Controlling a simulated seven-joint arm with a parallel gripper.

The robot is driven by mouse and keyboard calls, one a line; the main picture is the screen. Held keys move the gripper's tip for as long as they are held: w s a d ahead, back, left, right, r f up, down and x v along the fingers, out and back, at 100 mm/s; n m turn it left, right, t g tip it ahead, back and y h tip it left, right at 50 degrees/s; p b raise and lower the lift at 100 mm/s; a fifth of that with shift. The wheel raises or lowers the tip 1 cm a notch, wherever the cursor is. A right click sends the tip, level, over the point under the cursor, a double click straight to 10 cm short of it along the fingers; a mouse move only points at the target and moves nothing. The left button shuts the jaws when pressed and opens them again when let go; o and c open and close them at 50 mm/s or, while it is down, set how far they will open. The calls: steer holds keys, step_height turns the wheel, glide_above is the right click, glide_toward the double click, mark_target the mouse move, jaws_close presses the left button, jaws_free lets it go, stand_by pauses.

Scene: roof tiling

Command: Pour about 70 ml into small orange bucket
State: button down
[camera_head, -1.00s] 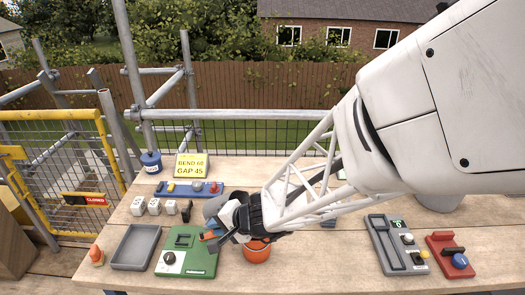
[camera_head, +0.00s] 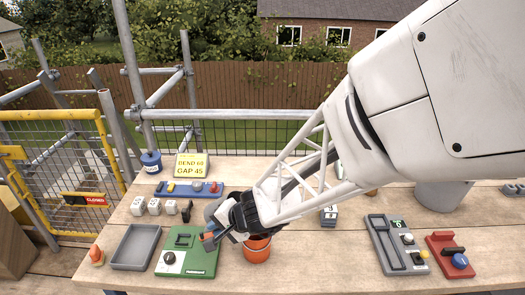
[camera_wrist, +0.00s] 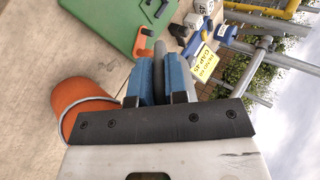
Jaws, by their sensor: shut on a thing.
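The small orange bucket (camera_head: 257,252) stands on the wooden bench just right of the green box. Its top is partly covered by my wrist in the head view. In the wrist view the bucket (camera_wrist: 80,108) is at the left, beside my fingers. My gripper (camera_head: 213,224) is low over the green box's right side, left of the bucket. In the wrist view my gripper (camera_wrist: 160,66) has its blue fingers shut on a grey thing (camera_wrist: 159,72). Most of that thing is hidden between the fingers, so its shape and contents cannot be told. No stream of liquid shows.
The green box (camera_head: 190,262) has a dial and an orange-tipped lever close to my fingers. A grey tray (camera_head: 136,247) is at its left. White cubes (camera_head: 146,206) and a blue rack (camera_head: 188,189) lie behind. A grey device with a display (camera_head: 398,245) is at right.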

steer(key=shift+w+a+r+g+h+b, duration=0.15)
steer(key=shift+g+h, duration=0.1)
steer(key=shift+h, duration=0.2)
steer(key=shift+a+r+g+h+b, duration=0.15)
steer(key=shift+g+h, duration=0.1)
steer(key=shift+h, duration=0.2)
steer(key=shift+a+f+h, duration=0.15)
steer(key=shift+a+h, duration=0.1)
steer(key=shift+h, duration=0.05)
steer(key=shift+w+a+f+g+h, duration=0.25)
steer(key=shift+a+g+h, duration=0.05)
steer(key=shift+a+h, duration=0.2)
steer(key=shift+w+a+r+g+h+b, duration=0.35)
steer(key=shift+a+h, duration=0.25)
steer(key=shift+h, duration=0.2)
steer(key=shift+w+a+r+g+h, duration=0.1)
steer(key=shift+a+r+g+h, duration=0.15)
steer(key=shift+a+h, duration=0.3)
steer(key=shift+w+a+r+g+h, duration=0.25)
steer(key=shift+a+h, duration=0.1)
steer(key=shift+h, duration=0.3)
steer(key=shift+w+a+r+g+h, duration=0.1)
steer(key=shift+a+r+g+h, duration=0.15)
steer(key=shift+h, duration=0.35)
